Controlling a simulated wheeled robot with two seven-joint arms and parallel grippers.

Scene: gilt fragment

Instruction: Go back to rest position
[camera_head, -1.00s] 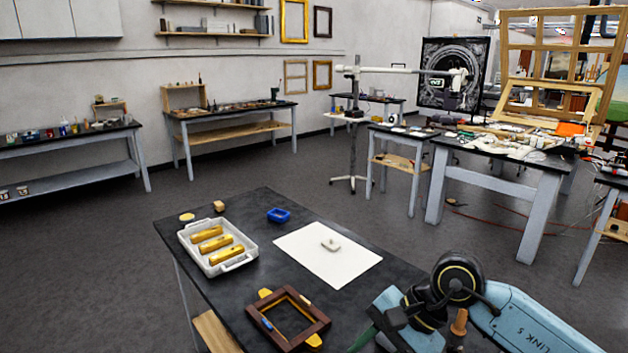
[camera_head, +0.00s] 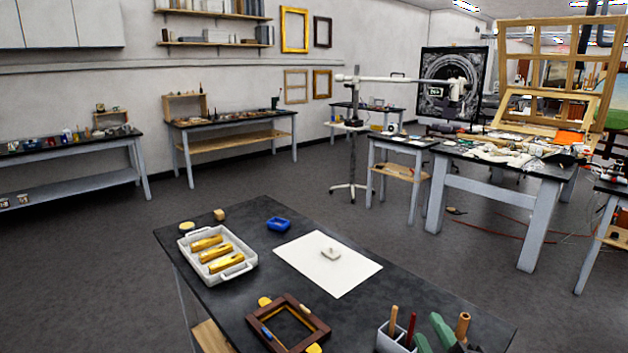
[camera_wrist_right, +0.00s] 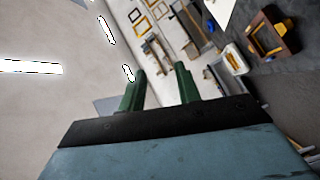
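My right gripper (camera_head: 432,333) shows only as two green fingers at the bottom edge of the head view, right of the pen holder. In the right wrist view the two green fingers (camera_wrist_right: 160,74) stand apart with nothing between them, so it is open and empty. That view is tilted and shows the wall and ceiling lights, with the work table at upper right. My left gripper is in no view.
The black work table (camera_head: 240,293) holds a white tray (camera_head: 189,262) with gilt bars, a blue dish (camera_head: 279,224), a white sheet (camera_head: 331,280) with a pale fragment (camera_head: 330,254), a wooden frame (camera_head: 310,320) and a holder with tools (camera_head: 388,343).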

